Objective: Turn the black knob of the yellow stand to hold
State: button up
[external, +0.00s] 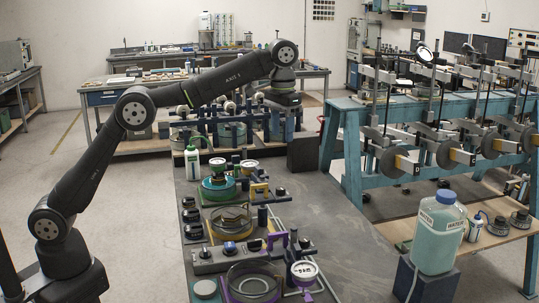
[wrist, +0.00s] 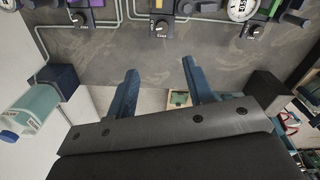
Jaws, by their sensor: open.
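The yellow stand (external: 258,190) is on the dark bench in the middle of the external view. My gripper (external: 282,125) hangs farther back over the bench, apart from the stand.
A purple stand (external: 279,240) is nearer the camera. A water bottle (external: 440,232) stands on a dark block at the right and also shows in the wrist view (wrist: 25,118). A dark block (external: 302,153) is near my gripper. The bench's right strip (external: 335,225) is clear.

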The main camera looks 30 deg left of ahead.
aim_at(304, 238)
jog(key=shift+n, duration=0.5)
jog(key=s+d+f, duration=0.4)
jog(key=f, duration=0.3)
jog(key=s+d+f, duration=0.5)
jog(key=f, duration=0.2)
jog(key=s+d+f, duration=0.5)
jog(key=f, duration=0.2)
jog(key=shift+s+f, duration=0.1)
jog(key=shift+f, duration=0.2)
jog(key=shift+n, duration=0.3)
jog(key=shift+w+a+r, duration=0.1)
jog(key=shift+w+r, duration=0.15)
jog(key=w+a+r, duration=0.4)
jog(key=w+r, duration=0.1)
jog(key=r, duration=0.2)
jog(key=w+a+r+m, duration=0.1)
jog(key=w+a+r, duration=0.4)
jog(key=r, duration=0.3)
jog(key=shift+w, duration=0.35)
